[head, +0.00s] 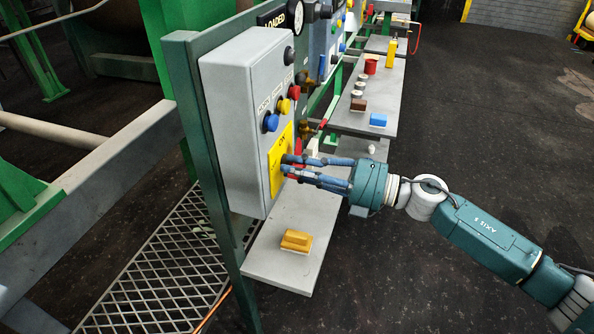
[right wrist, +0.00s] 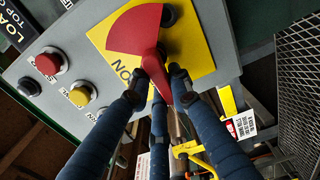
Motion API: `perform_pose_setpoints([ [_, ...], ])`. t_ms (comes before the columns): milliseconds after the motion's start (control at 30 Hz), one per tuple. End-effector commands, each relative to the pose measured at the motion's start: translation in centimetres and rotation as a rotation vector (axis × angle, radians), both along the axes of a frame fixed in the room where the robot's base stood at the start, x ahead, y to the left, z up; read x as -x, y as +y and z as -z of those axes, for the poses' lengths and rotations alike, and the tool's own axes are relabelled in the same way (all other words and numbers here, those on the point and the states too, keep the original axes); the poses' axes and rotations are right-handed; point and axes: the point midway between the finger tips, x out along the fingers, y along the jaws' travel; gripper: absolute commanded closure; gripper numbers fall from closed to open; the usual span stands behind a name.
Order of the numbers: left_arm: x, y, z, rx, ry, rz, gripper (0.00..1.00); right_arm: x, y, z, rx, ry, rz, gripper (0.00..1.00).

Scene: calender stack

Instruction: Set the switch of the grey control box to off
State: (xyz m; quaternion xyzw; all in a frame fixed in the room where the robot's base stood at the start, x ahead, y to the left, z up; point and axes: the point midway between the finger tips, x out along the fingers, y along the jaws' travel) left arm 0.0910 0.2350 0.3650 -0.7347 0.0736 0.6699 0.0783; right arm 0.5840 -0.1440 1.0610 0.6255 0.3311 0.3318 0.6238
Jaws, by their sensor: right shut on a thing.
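The grey control box (head: 240,110) is fixed to a green post and shows push buttons and a yellow plate (head: 276,178) on its face. In the right wrist view, the red switch (right wrist: 135,32) sits on the yellow plate (right wrist: 195,55). Its handle points down in that picture, beside the printed word ON. My right gripper (head: 287,166) is at the yellow plate in the head view. In the right wrist view, its blue fingers (right wrist: 158,84) are shut on the red handle and hide part of it. My left gripper is in neither view.
Red (right wrist: 48,62) and yellow (right wrist: 79,95) buttons sit near the switch. A grey shelf (head: 262,262) below the box carries a yellow-orange block (head: 296,241). The floor at right is open.

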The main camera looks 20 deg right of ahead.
Motion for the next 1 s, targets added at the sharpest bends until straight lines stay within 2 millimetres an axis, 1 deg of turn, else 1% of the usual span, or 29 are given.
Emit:
perform_pose_setpoints([
  [33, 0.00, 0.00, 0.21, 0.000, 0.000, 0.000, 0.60, 0.28, 0.16, 0.84, 0.009, 0.006, -0.006, 1.00],
  [500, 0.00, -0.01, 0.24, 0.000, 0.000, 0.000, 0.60, 0.28, 0.13, 0.83, 0.016, -0.002, -0.006, 1.00],
  [533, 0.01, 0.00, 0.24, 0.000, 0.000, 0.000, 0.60, 0.28, 0.13, 0.84, 0.016, -0.002, -0.006, 0.79],
  [600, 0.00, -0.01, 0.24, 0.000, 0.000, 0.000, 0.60, 0.27, 0.12, 0.83, 0.015, -0.003, -0.006, 0.65],
  [633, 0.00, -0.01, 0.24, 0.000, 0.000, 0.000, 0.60, 0.25, 0.10, 0.81, 0.015, -0.003, -0.005, 0.61],
  [900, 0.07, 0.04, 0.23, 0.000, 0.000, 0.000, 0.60, 0.11, 0.00, 0.42, 0.013, -0.009, -0.002, 0.61],
  [1000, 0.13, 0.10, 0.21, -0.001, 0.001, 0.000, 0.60, 0.31, -0.33, 0.43, 0.013, -0.008, -0.001, 0.61],
])
